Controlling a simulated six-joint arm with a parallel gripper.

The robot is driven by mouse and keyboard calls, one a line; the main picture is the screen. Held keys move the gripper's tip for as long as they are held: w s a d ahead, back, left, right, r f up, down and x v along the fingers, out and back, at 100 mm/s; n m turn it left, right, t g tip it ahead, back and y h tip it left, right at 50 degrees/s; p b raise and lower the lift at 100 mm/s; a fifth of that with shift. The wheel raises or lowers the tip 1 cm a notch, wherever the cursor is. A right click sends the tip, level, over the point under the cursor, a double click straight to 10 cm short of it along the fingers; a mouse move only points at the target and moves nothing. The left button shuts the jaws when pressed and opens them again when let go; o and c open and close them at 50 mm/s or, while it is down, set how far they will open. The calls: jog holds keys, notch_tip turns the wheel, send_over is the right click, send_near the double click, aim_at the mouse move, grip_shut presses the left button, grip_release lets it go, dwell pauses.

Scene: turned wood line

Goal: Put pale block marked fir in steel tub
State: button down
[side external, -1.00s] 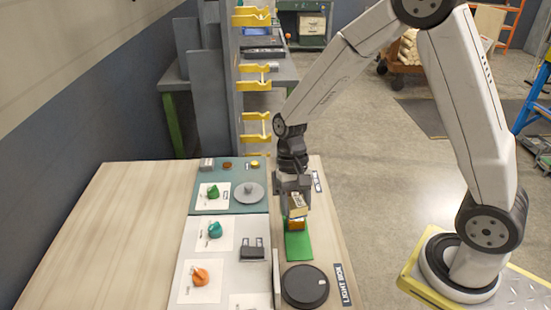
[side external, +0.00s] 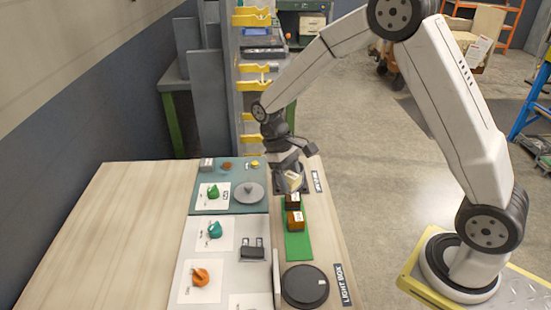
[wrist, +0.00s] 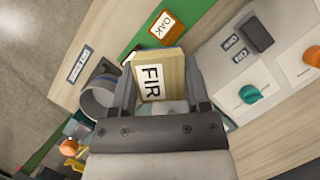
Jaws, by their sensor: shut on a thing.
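My gripper (side external: 289,176) is shut on the pale block (side external: 292,182). In the wrist view the pale block (wrist: 150,82), with a white label reading FIR, sits between the two fingers (wrist: 160,90) and looks tilted. The steel tub (wrist: 97,103) is a grey round vessel, partly hidden behind the left finger and the block in the wrist view. The gripper hides most or all of it in the side view. The block appears above or beside the tub; its height over the rim cannot be told.
Two brown blocks (side external: 294,222) with pale labels stand on a green mat (side external: 299,246); one label reads OAK (wrist: 161,29). A round dark plate (side external: 304,287) lies in front. Boards with coloured knobs (side external: 215,230) lie left. The table's far left is bare.

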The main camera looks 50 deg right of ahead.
jog(key=s+d+r+n+t+h, duration=0.1)
jog(key=s+d+r+n+h, duration=0.1)
jog(key=d+n, duration=0.6)
jog(key=shift+s+d+r+h, duration=0.4)
jog(key=shift+s+d+r, duration=0.1)
jog(key=shift+s, duration=0.65)
jog(key=shift+w, duration=0.1)
jog(key=w+d+f, duration=0.1)
jog(key=w+f, duration=0.1)
jog(key=w, duration=0.2)
jog(key=w+f, duration=0.3)
jog(key=w, duration=0.1)
jog(key=w+d+f, duration=0.1)
jog(key=w+f, duration=0.2)
jog(key=w, duration=0.1)
jog(key=shift+w+d+f, duration=0.1)
jog(key=shift+d+f, duration=0.15)
jog(key=shift+d, duration=0.1)
jog(key=shift+w+d+f, duration=0.1)
jog(key=shift+w+f, duration=0.3)
jog(key=shift+f, duration=0.05)
